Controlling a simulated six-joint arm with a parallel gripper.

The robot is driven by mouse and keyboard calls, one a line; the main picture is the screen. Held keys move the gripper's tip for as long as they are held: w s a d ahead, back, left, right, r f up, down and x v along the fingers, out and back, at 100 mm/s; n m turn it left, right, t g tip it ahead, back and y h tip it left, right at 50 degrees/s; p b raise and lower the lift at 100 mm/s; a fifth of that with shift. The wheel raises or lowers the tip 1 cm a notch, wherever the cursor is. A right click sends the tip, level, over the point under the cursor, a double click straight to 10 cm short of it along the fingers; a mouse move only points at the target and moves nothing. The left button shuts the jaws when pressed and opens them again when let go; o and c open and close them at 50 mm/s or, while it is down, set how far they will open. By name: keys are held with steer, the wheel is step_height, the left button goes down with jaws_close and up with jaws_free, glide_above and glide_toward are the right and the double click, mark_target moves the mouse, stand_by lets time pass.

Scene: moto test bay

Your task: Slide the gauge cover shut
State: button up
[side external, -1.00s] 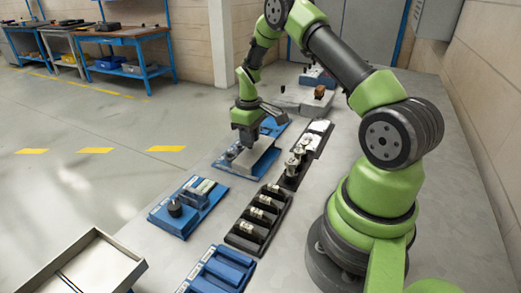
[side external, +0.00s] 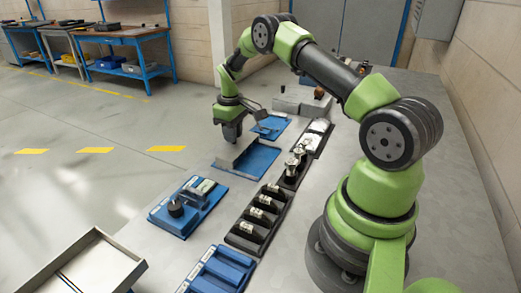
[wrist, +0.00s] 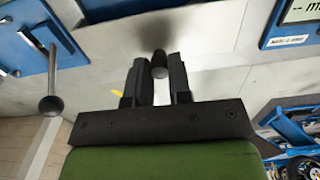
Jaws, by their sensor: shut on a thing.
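The gauge cover (side external: 237,153) is a pale grey plate on a blue base (side external: 258,163). It sits over the left part of the base, and the right part is bare blue. My gripper (side external: 231,139) is over the cover, pointing down. In the wrist view, my gripper's fingers (wrist: 158,75) are shut on a small dark knob (wrist: 159,62), in front of a pale grey surface. The gauge itself cannot be made out, and the cover's far edge is partly hidden by my gripper.
A blue panel with a black knob (side external: 176,208) stands nearer the camera. Black trays with metal parts (side external: 262,213) lie to the right of the base. A small blue unit (side external: 271,126) is behind it. An open metal tray (side external: 88,268) is at front left.

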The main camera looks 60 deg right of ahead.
steer(key=o, duration=0.6)
steer(key=shift+r, duration=0.1)
steer(key=shift+r, duration=3.4)
steer(key=shift+a+r, duration=0.1)
steer(key=shift+r, duration=0.1)
steer(key=s+a+r+m+t, duration=0.1)
steer(key=s+a+r+t, duration=0.15)
steer(key=a+r, duration=0.45)
steer(key=s+a+r+m+t, duration=0.1)
steer(key=s+a+r, duration=0.3)
steer(key=r, duration=0.5)
steer(key=s+a+r+m+t+y, duration=0.1)
steer(key=s+a+t, duration=0.1)
steer(key=s+a, duration=0.3)
steer(key=s+a+r+m+t+y, duration=0.1)
steer(key=s+a, duration=0.4)
steer(key=s, duration=0.6)
steer(key=shift+s+a+r+t, duration=0.15)
steer(key=shift+a+r+t, duration=0.1)
steer(key=shift+r+t, duration=0.1)
